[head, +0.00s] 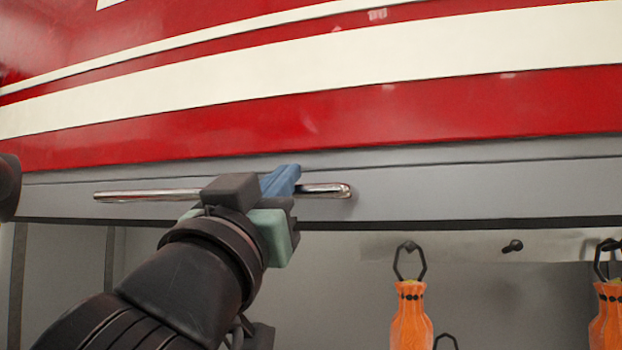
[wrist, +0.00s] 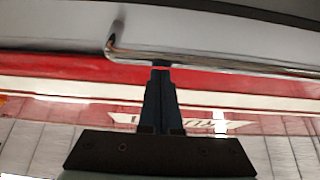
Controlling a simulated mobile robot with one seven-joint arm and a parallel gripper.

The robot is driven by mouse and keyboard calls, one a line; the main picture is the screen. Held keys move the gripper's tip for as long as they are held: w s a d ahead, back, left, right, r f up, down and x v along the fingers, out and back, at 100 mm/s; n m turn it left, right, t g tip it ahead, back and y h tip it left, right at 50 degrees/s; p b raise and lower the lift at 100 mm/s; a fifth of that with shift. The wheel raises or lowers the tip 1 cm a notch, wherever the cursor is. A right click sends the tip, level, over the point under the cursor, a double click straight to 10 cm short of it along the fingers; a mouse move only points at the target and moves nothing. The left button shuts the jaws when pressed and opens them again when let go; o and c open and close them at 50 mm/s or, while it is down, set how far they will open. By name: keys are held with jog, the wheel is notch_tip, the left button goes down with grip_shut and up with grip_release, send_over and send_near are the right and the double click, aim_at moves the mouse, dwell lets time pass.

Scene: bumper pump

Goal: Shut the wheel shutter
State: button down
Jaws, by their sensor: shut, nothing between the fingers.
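The wheel shutter (head: 440,180) shows in the head view as a grey panel under the red and white striped bodywork. A chrome bar handle (head: 145,195) runs along it, and its right end shows past my gripper. My gripper (head: 283,180) is at the handle, in front of its right half, and hides part of it. In the wrist view the handle (wrist: 220,65) crosses above the fingertips of my gripper (wrist: 160,72). The fingers are together with nothing between them. I cannot tell whether they touch the handle.
Below the shutter's dark lower edge (head: 450,224) is an open compartment with a grey back wall. An orange vest-like item (head: 411,318) hangs from a black hook, and another orange item (head: 608,318) hangs at the right edge. A small black peg (head: 512,246) is between them.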

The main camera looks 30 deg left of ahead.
notch_tip(320, 180, down, 55)
jog(key=b, duration=4.3)
jog(key=shift+w, duration=0.15)
